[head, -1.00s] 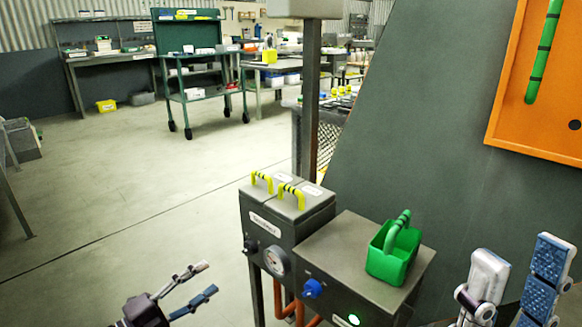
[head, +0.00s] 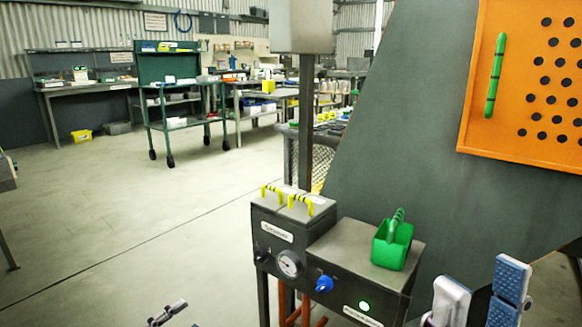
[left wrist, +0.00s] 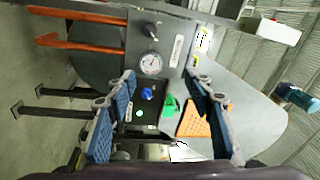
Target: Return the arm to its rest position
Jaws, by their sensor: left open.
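My left gripper (head: 172,316) shows only by its fingertips at the bottom left of the head view. In the left wrist view its two blue-padded fingers (left wrist: 160,78) are spread apart with nothing between them. My right gripper (head: 483,275) is at the bottom right of the head view, its white and blue-padded fingers apart and empty. It is to the right of the grey control cabinet (head: 352,247). The rest of both arms is outside the head view.
A green caddy (head: 393,250) stands on the cabinet, with yellow handles (head: 300,203) on the box beside it. A sloping dark panel (head: 400,150) carries an orange perforated board (head: 478,135) with a green bar (head: 496,75). Open floor (head: 110,220) lies to the left.

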